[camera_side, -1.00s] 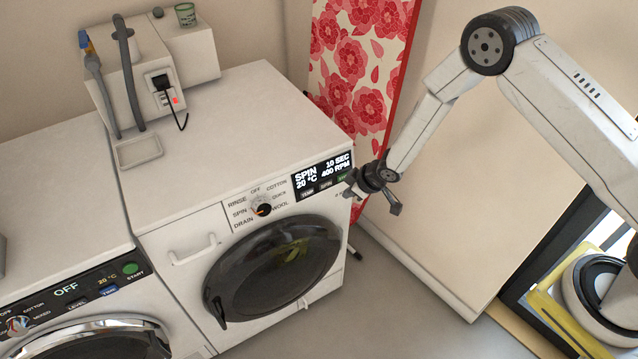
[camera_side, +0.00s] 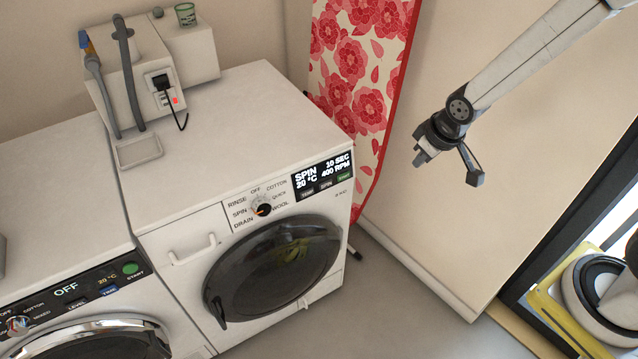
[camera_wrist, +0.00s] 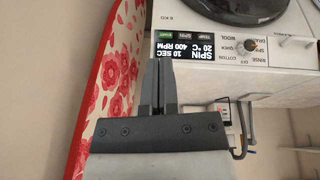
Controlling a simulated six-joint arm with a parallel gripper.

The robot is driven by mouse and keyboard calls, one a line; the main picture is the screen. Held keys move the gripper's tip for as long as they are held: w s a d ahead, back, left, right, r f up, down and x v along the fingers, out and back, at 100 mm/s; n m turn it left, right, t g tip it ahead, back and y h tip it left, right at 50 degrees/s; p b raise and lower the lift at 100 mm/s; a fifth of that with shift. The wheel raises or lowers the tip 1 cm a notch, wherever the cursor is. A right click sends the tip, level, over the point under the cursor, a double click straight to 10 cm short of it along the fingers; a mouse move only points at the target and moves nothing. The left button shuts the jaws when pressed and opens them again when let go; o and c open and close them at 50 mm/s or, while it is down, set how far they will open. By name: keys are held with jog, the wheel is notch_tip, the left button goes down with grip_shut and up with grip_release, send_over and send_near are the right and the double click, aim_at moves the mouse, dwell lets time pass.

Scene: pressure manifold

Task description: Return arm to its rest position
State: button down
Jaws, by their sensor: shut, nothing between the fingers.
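My gripper (camera_side: 421,158) hangs in the air to the right of the washing machine, in front of the beige wall. In the wrist view my gripper (camera_wrist: 158,62) has its two fingers together, with nothing between them. The washing machine (camera_side: 215,160) stands in the middle of the side view with its dark round door closed. Its display (camera_side: 322,175) reads SPIN, 10 SEC, 20 °C, 400 RPM. The display also shows in the wrist view (camera_wrist: 180,48), upside down. My gripper is clear of the machine's front.
A floral ironing board (camera_side: 355,70) leans against the wall between the machine and my gripper. A second machine (camera_side: 70,260) with an OFF display stands at left. A socket box (camera_side: 145,85) with a plugged cable sits on top.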

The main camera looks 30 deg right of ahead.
jog(key=s+r+m+g, duration=0.1)
jog(key=s+r, duration=0.3)
jog(key=s, duration=0.6)
jog(key=shift+d+m, duration=0.35)
jog(key=shift+m, duration=0.05)
